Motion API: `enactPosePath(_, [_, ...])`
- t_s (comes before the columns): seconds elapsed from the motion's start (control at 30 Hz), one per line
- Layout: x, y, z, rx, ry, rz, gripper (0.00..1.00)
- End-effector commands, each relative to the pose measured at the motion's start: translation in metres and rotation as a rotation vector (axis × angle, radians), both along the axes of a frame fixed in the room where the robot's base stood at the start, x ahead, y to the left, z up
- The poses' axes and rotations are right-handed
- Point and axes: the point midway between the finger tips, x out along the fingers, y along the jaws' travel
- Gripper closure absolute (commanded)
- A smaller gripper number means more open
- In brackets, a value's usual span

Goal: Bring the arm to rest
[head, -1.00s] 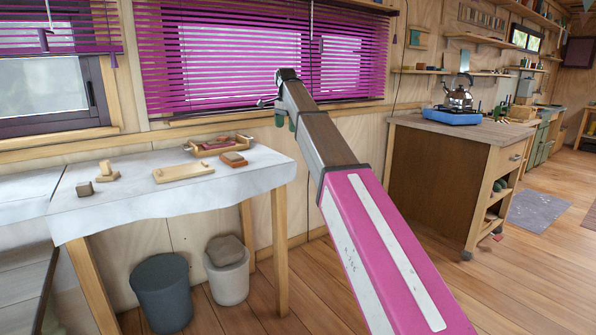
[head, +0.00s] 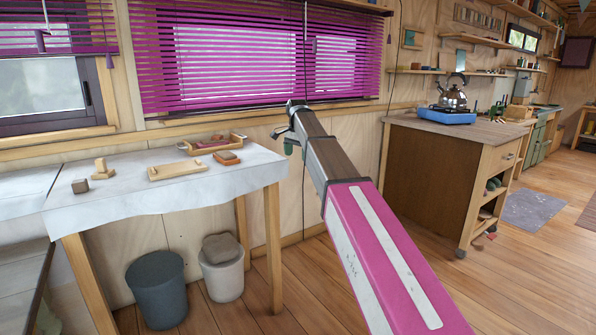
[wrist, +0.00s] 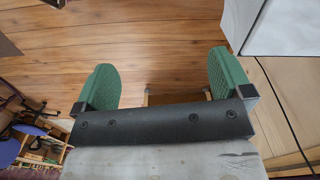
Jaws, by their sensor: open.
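My gripper (wrist: 162,85) shows in the wrist view with its two green fingers spread wide apart, nothing between them but wooden floor below. In the head view my pink and grey arm reaches up and away from the lower right. My gripper (head: 285,142) is small there, at the arm's far end, in front of the wall under the window, just right of the table. The fingers are partly hidden by the arm's end in that view.
A table with a white cloth (head: 120,200) stands left, bearing wooden pieces and a tray (head: 188,148). Two bins (head: 157,290) (head: 222,275) stand beneath it. A wooden cabinet (head: 425,185) with a kettle (head: 452,95) stands right.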

Motion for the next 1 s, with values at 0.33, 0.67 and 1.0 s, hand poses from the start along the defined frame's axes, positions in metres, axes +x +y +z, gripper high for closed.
enactPosePath(0.33, [-0.063, -0.063, -0.147, 0.000, 0.003, 0.211, 0.03])
enactPosePath(0.67, [-0.148, -0.122, -0.269, 0.000, 0.002, 0.441, 0.03])
enactPosePath(1.0, [-0.256, -0.171, -0.363, 0.000, 0.001, 0.676, 0.03])
